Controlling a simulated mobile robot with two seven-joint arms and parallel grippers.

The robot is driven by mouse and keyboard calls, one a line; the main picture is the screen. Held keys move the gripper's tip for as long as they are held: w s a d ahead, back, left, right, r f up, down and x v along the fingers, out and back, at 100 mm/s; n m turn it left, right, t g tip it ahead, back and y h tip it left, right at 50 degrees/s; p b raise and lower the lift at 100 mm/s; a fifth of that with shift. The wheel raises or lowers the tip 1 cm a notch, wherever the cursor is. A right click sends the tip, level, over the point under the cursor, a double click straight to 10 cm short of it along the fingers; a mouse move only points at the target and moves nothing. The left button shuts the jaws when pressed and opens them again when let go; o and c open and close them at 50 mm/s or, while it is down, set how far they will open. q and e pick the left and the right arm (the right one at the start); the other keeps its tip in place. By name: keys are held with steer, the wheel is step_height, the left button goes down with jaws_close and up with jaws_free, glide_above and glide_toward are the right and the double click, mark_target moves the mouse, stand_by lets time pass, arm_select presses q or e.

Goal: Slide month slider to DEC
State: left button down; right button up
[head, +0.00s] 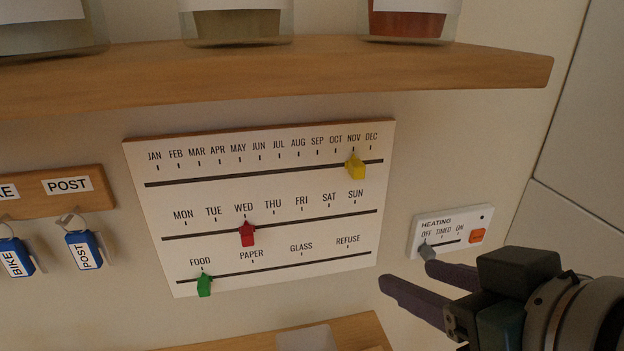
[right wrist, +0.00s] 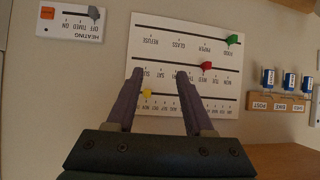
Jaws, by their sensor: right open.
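The white slider board (head: 262,276) hangs on the wall with three dark tracks. The yellow month slider (head: 355,166) sits on the top track under NOV. The red slider (head: 247,234) is under WED and the green slider (head: 204,285) is under FOOD. My right gripper (head: 404,282) is open and empty, to the lower right of the board and apart from it in the head view. In the right wrist view the board is upside down, and the yellow slider (right wrist: 147,93) shows between the open fingers (right wrist: 158,80). My left gripper is out of view.
A heating panel (head: 451,231) with a grey slider near OFF and an orange button is right of the board. A wooden shelf (head: 280,75) with jars juts out above. Key hooks (head: 60,192) with blue tags are at left. Another wooden ledge (head: 360,335) is below.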

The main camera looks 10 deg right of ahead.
mark_target(360, 172)
steer(key=w+t+b, duration=0.1)
steer(key=w+t, duration=0.1)
steer(key=w, duration=0.3)
steer(key=w+r+t+b, duration=0.1)
steer(key=w+t, duration=0.1)
steer(key=w, duration=0.3)
steer(key=w+r+m+t+h+b, duration=0.1)
steer(key=w+t, duration=0.1)
steer(key=w, duration=0.3)
steer(key=shift+w+a+r+t, duration=0.15)
steer(key=shift+t, duration=0.15)
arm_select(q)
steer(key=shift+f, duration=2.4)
arm_select(e)
steer(key=shift+w, duration=0.85)
steer(key=shift+c, duration=0.4)
steer(key=c, duration=0.7)
jaws_close()
